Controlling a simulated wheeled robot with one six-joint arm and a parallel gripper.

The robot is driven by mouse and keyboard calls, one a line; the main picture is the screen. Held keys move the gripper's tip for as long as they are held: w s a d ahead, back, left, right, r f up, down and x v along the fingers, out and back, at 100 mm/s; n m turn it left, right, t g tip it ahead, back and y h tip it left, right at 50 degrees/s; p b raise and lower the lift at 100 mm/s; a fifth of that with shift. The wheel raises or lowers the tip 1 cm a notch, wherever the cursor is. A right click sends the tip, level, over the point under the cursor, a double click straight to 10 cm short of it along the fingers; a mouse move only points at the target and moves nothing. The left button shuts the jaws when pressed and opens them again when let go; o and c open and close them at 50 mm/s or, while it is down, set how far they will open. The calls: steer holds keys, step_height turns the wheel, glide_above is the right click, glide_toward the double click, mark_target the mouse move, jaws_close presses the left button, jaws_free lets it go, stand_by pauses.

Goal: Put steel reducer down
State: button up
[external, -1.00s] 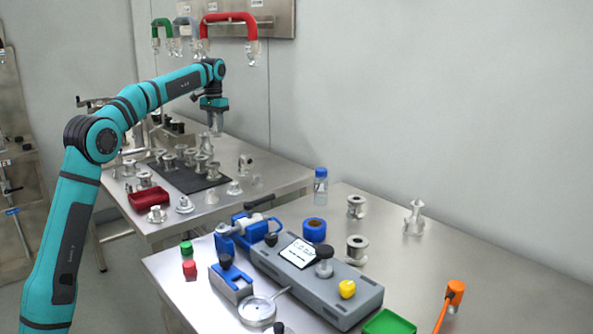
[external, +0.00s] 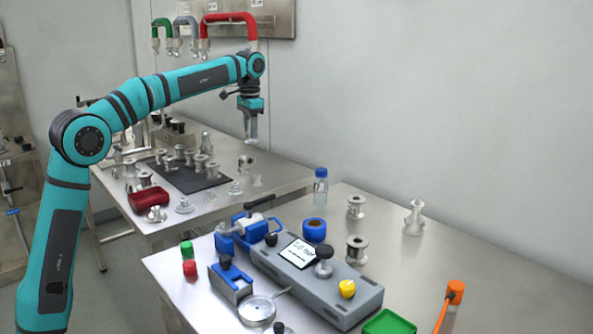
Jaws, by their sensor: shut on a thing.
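My gripper (external: 250,138) points down above the right part of the back steel table. It is shut on a small metallic piece, taken to be the steel reducer. The piece is too small and too hidden between the fingers to make out its shape or tilt. The back table (external: 282,172) has bare steel below and to the right of my gripper.
Several metal fittings stand on and around a black mat (external: 205,181) on the back table, beside a red tray (external: 150,200). A clear bottle (external: 320,188), a blue ring (external: 314,230) and a grey device (external: 320,285) stand on the front table.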

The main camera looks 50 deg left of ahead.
steer(key=w+d+m, duration=0.2)
steer(key=w+d, duration=0.1)
steer(key=d, duration=0.6)
steer(key=w+d+m, duration=0.2)
steer(key=d, duration=0.7)
steer(key=m, duration=0.9)
glide_above(419, 278)
step_height(419, 278, down, 3)
steer(key=shift+f, duration=5)
steer(key=shift+f, duration=0.15)
steer(key=o, duration=1.2)
steer(key=shift+c, duration=0.2)
